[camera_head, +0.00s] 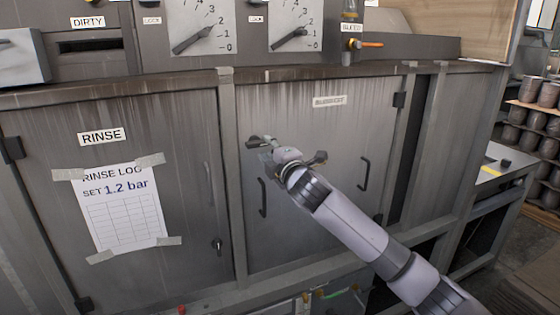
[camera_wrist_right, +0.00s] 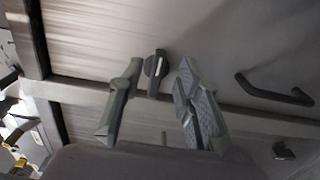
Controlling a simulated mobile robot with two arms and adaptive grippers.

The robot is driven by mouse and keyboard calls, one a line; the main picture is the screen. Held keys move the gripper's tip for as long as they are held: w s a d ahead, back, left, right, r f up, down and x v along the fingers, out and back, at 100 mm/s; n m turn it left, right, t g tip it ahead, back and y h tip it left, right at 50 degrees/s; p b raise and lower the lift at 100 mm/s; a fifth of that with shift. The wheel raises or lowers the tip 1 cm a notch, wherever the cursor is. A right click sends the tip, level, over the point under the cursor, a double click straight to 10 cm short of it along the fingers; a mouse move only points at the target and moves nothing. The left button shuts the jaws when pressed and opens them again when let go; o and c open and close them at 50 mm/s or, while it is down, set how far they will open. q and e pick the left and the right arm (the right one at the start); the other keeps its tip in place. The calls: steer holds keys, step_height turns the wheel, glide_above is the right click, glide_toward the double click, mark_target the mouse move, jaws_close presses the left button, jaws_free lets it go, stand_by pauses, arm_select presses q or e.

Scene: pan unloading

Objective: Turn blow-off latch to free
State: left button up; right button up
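The blow-off door (camera_head: 310,125) is a grey metal door with a worn label reading like BLOWOFF. In the right wrist view a small dark turn latch (camera_wrist_right: 154,72) with a lighter bar stands on the panel. My right gripper (camera_head: 262,150) is at the upper left part of this door. It also shows in the right wrist view (camera_wrist_right: 158,75), open, with one finger on each side of the latch and gaps between. In the head view the gripper hides the latch. My left gripper is not in view.
The blow-off door has two dark bar handles, left (camera_head: 263,197) and right (camera_head: 364,173). The RINSE door (camera_head: 50,140) with a taped log sheet (camera_head: 125,208) is at the left. Dials (camera_head: 205,28) are above. A rack of pots (camera_head: 535,125) stands at the far right.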

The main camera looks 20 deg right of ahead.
steer(key=s, duration=0.9)
steer(key=shift+s+d, duration=0.2)
steer(key=shift+s, duration=0.1)
